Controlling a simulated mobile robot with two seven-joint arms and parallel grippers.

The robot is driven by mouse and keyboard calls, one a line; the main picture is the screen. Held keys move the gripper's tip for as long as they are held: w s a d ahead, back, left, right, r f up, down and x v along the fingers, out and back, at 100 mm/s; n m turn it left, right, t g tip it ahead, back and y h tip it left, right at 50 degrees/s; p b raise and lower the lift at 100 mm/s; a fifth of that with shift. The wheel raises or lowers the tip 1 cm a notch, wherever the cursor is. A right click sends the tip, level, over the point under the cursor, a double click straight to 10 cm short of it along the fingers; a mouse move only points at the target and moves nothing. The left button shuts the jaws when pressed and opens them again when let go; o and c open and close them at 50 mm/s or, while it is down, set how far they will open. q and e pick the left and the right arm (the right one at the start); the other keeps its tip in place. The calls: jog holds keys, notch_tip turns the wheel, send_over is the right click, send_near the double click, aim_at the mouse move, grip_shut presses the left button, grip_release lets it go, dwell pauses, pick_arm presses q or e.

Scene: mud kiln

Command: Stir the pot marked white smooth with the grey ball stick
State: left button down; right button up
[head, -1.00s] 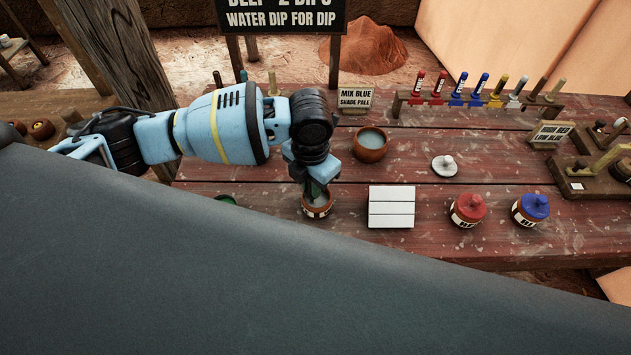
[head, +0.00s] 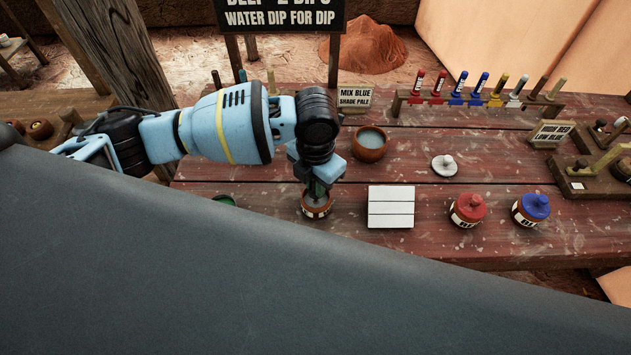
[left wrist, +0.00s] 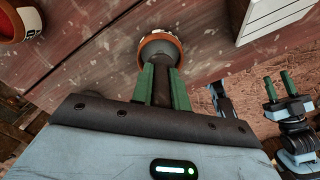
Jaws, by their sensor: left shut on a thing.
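The small clay pot (head: 317,211) with a white label stands open on the red table, left of the white block; its marking is too small to read. It also shows in the left wrist view (left wrist: 147,40). My left gripper (head: 318,188) is above the pot, pointing down. In the left wrist view its green fingers (left wrist: 163,88) are shut on a dark stick (left wrist: 165,82). The stick's lower part is in the pot, with grey showing there; its ball end is hidden. My right gripper (left wrist: 279,88) shows at the right of the left wrist view, open and empty.
A white slatted block (head: 391,207) lies close right of the pot. Red-lidded (head: 468,208) and blue-lidded (head: 532,207) pots stand further right. A clay bowl (head: 370,144), a loose pale lid (head: 444,166) and a stick rack (head: 480,103) are behind.

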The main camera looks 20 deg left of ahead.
pick_arm(q)
jog(key=shift+r, duration=3.4)
